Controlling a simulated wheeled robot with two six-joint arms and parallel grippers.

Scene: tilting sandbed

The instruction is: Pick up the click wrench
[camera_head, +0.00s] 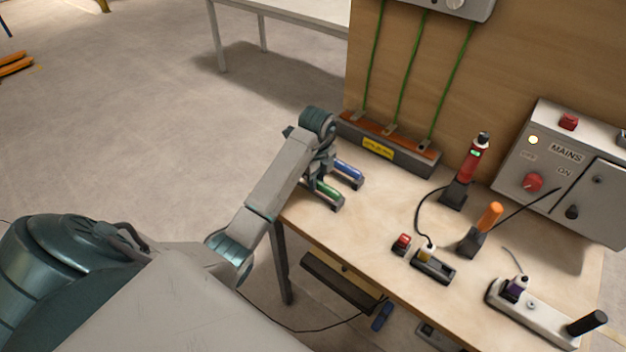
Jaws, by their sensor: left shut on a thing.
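My left gripper (322,163) is at the back left corner of the workbench, shut on a tool that its own fingers and wrist largely hide. Beside it are a blue-handled tool (348,170) and a green-handled tool (327,191), both lying low in dark holders. I cannot tell for certain which of these is the click wrench, or which one the jaws hold. My right gripper is not in view.
The wooden workbench (375,222) has clear room in its middle. A red tool (474,160) and an orange-handled tool (489,217) stand upright in holders. A dark terminal rail (405,157) lines the back panel. A grey MAINS box (566,180) stands right.

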